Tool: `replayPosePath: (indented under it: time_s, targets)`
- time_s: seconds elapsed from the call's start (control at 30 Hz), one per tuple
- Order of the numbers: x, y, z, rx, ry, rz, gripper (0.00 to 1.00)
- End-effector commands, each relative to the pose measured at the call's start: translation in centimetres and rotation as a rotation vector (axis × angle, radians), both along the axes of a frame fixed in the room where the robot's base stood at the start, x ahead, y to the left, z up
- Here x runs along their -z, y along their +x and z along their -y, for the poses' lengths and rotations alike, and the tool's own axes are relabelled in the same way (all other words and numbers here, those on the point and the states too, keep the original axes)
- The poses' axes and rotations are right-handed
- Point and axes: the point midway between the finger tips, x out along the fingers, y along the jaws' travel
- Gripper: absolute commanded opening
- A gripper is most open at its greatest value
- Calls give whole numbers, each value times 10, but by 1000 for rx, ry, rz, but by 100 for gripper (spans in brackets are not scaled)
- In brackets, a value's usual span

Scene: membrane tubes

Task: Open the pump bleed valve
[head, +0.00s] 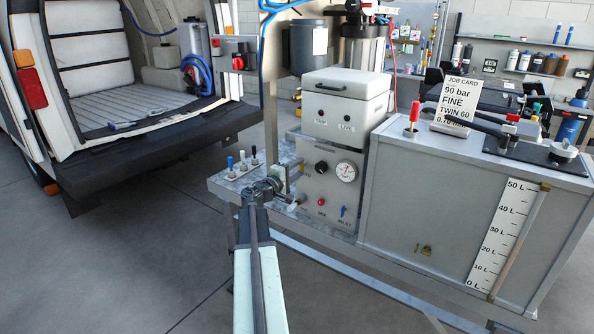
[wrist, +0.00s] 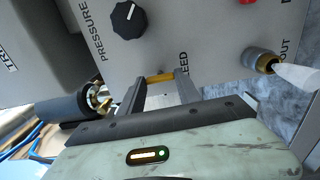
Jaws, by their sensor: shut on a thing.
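The pump panel (head: 327,190) stands in the middle of the head view. It carries a black pressure knob (head: 321,167), a round dial gauge (head: 346,171) and a red button (head: 321,202). My gripper (head: 277,184) is at the left side of this panel. In the wrist view my gripper (wrist: 162,84) is shut on a small brass-coloured piece, the bleed valve (wrist: 160,78), beside a partly hidden label ending in "EED". The pressure knob (wrist: 127,20) is above it. How far the valve is turned cannot be told.
A brass outlet fitting (wrist: 260,62) with a pale hose sits right of my gripper in the wrist view. Several small levers (head: 243,160) stand on the bench left of my gripper. A large grey tank (head: 440,190) with a litre scale is to the right.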

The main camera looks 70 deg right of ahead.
Motion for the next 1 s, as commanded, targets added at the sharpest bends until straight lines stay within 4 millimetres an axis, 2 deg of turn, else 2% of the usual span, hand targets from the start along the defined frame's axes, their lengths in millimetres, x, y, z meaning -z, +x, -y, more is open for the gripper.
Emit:
replayPosePath:
  time_s: [0.03, 0.07, 0.1, 0.13, 0.4, 0.53, 0.67, 0.9, 1.0]
  targets:
    - [-1, 2, 1, -6, -2, -5, 0]
    - [-1, 2, 1, -6, -2, -4, 48]
    - [-1, 2, 1, -6, -2, -4, 59]
    - [-1, 2, 1, -5, -2, -4, 62]
    - [0, 0, 0, -1, -1, -1, 62]
    - [0, 1, -6, -1, -1, 0, 62]
    - [0, 6, -25, -4, -1, 0, 62]
    - [0, 18, -69, -4, -2, -1, 62]
    - [-1, 21, -76, -4, -2, -1, 62]
